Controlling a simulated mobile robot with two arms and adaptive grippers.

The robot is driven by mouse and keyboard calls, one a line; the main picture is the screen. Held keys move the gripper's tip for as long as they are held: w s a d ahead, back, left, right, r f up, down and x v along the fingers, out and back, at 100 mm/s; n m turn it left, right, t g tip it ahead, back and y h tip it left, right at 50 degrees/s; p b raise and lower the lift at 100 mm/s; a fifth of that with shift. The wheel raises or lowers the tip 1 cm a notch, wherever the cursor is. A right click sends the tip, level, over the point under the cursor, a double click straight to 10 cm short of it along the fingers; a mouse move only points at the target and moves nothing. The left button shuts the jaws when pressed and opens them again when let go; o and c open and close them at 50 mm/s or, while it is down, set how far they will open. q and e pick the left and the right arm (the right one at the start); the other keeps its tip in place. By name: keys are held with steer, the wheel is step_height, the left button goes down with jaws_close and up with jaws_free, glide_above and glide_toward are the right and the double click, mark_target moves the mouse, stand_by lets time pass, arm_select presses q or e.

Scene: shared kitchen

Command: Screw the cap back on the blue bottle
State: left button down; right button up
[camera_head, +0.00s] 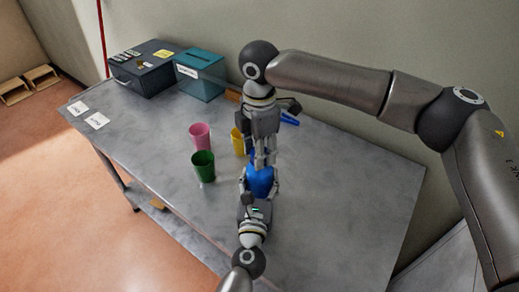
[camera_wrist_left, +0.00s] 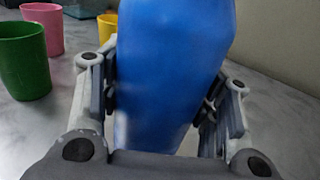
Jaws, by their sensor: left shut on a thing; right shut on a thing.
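The blue bottle (camera_head: 261,184) is above the grey table, between my two grippers. My left gripper (camera_head: 259,178) comes from the near side and is shut on its body. In the left wrist view the bottle (camera_wrist_left: 172,60) fills the middle, with a finger on each side; its top is out of that view. My right gripper (camera_head: 264,162) points down from above, its fingers close together at the bottle's top. The cap is hidden between those fingers, so I cannot see whether it touches the bottle's neck.
Left of the bottle stand a green cup (camera_head: 204,167), a pink cup (camera_head: 200,136) and a partly hidden yellow cup (camera_head: 237,142). A dark box (camera_head: 141,70) and a teal box (camera_head: 200,76) are at the back. A blue item (camera_head: 290,119) lies behind my right gripper. The table's right side is clear.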

steer(key=m, duration=1)
steer(key=shift+m, duration=0.3)
steer(key=o, duration=1.2)
step_height(320, 180, up, 12)
arm_select(q)
steer(key=shift+c, duration=2)
jaws_free()
